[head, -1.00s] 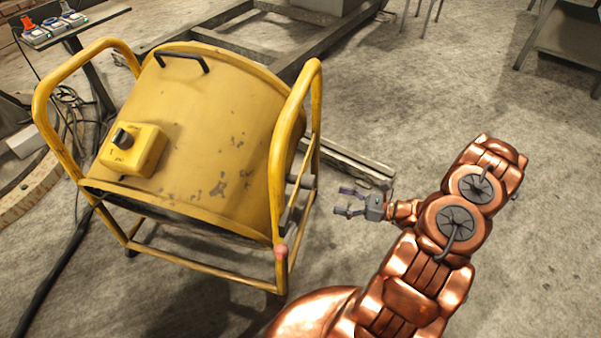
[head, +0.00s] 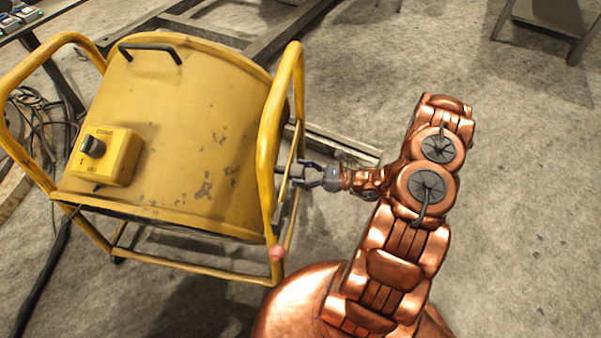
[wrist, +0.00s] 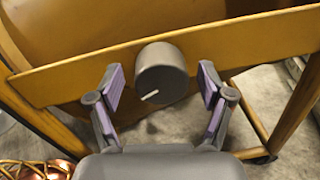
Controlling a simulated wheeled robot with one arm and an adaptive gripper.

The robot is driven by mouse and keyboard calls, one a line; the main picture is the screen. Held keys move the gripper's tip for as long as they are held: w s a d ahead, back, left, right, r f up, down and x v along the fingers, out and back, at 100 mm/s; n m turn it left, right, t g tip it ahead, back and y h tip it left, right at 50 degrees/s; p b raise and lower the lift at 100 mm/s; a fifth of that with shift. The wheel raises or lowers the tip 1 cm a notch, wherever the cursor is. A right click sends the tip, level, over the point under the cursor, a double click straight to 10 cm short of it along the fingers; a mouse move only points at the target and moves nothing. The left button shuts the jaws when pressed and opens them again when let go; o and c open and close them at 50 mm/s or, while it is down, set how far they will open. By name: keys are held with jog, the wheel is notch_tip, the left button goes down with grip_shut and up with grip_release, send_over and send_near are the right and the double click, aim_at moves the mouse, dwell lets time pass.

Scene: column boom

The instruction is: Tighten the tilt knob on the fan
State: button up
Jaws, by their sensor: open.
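The yellow drum fan (head: 165,130) sits in a yellow tube frame at the left of the head view. In the wrist view the tilt knob (wrist: 162,70) is a dark grey cylinder with a white mark, on a flat yellow bar (wrist: 225,45) of the frame. My gripper (wrist: 160,88) is open, one purple-padded finger on each side of the knob, with a visible gap on both sides. In the head view my gripper (head: 300,175) is at the right side of the frame, its fingertips partly behind the frame tube. The knob is hard to make out there.
Metal beams (head: 335,145) lie on the floor behind my gripper. Cables (head: 40,120) lie at the left.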

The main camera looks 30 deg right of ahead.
jog(key=c, duration=1.2)
jog(key=shift+m, duration=0.3)
jog(key=m+p, duration=0.3)
jog(key=m, duration=0.1)
jog(key=shift+r, duration=0.15)
jog(key=m+p, duration=0.2)
jog(key=m, duration=0.4)
jog(key=shift+g, duration=0.3)
jog(key=m+p, duration=0.1)
jog(key=m, duration=0.5)
jog(key=shift+w, duration=0.1)
jog(key=m, duration=0.5)
jog(key=shift+f+g+p, duration=0.2)
jog(key=shift+g+p, duration=0.2)
jog(key=shift+m, duration=0.3)
